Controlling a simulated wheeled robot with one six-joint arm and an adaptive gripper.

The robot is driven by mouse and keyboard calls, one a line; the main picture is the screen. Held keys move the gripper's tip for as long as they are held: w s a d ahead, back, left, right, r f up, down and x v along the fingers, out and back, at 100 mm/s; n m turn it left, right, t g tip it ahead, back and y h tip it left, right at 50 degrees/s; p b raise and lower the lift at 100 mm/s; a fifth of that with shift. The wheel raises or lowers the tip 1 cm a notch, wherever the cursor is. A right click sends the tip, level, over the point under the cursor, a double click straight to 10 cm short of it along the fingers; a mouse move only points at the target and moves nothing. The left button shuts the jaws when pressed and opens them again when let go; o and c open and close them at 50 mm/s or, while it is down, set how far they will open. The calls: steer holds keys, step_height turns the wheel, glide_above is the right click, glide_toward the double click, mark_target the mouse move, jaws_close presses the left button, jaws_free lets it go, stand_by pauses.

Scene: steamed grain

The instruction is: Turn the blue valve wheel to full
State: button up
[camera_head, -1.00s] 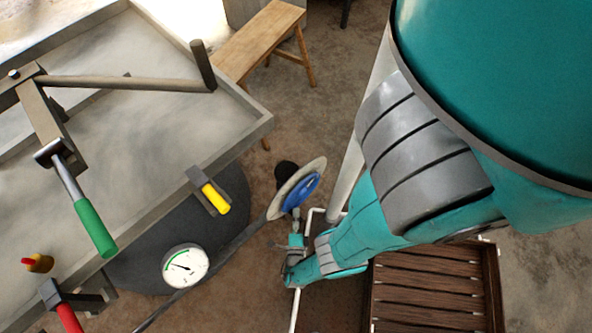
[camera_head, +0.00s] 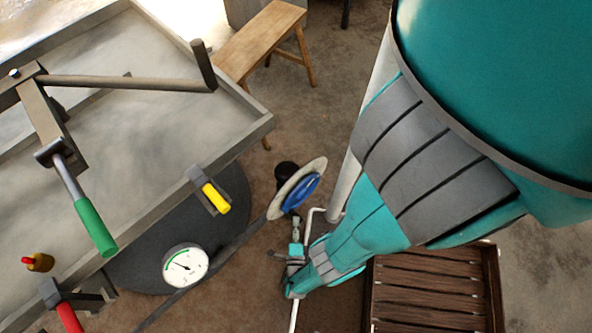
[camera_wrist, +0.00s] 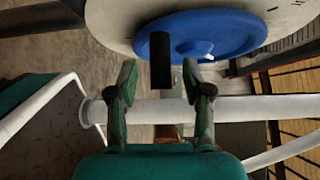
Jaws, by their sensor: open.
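The blue valve wheel (camera_head: 301,191) is mounted on a pale round plate (camera_head: 282,203) beside the large dark round base. In the wrist view the blue wheel (camera_wrist: 215,36) fills the top centre, with a black handle (camera_wrist: 160,62) sticking out from it and a small white mark on its face. My gripper (camera_head: 296,222) is just below the wheel in the head view. In the wrist view my gripper (camera_wrist: 159,78) is open, its green fingers apart on either side of the handle's end in the picture. I cannot tell whether they touch it.
A white gauge (camera_head: 185,267) with a green arc is left of the wheel. A yellow-handled lever (camera_head: 215,198), green-handled lever (camera_head: 95,227) and red-handled lever (camera_head: 69,318) are at the metal tray (camera_head: 190,165). White pipes (camera_wrist: 240,108) cross below the wheel. A slatted wooden crate (camera_head: 432,295) stands right.

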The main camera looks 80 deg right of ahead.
steer(key=shift+s+a, duration=0.2)
steer(key=shift+a, duration=0.8)
steer(key=shift+s+a, duration=0.15)
steer(key=shift+a, duration=0.85)
